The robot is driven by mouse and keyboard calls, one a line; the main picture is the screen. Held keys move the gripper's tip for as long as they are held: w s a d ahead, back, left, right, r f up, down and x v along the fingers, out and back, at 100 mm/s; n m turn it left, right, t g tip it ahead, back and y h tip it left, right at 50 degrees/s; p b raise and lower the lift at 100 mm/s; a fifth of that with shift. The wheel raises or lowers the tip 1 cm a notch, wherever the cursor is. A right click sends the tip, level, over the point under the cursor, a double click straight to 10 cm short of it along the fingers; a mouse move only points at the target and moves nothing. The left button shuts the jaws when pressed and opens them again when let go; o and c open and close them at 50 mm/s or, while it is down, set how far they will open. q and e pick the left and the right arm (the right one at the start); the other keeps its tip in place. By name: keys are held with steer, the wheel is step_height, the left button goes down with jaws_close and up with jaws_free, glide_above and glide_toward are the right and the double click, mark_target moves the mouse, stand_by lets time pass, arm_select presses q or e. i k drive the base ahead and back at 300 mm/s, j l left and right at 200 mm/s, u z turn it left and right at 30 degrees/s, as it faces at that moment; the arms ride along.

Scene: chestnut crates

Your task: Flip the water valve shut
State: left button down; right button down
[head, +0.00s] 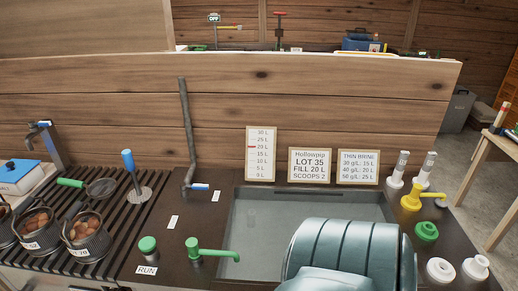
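A dark standpipe (186,135) rises against the wooden back wall, left of the sunken basin. At its foot is a small valve lever with a blue grip (200,186), lying roughly sideways and pointing right toward the basin. No label names it as the water valve. A grey tap with a blue-tipped handle (42,124) stands at the far left. A green lever handle (213,253) sits at the basin's front left. I cannot tell from this view whether any valve is open or shut. Neither of my grippers is in view.
The basin (235,225) has a ribbed teal form over its front right; I cannot tell what that is. A green button (147,244) stands by a RUN label. Chestnut baskets (88,240) and a blue-handled lever (129,165) are left. Sign cards (310,166) stand behind the basin.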

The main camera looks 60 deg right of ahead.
mark_target(183, 186)
steer(key=z, duration=1.6)
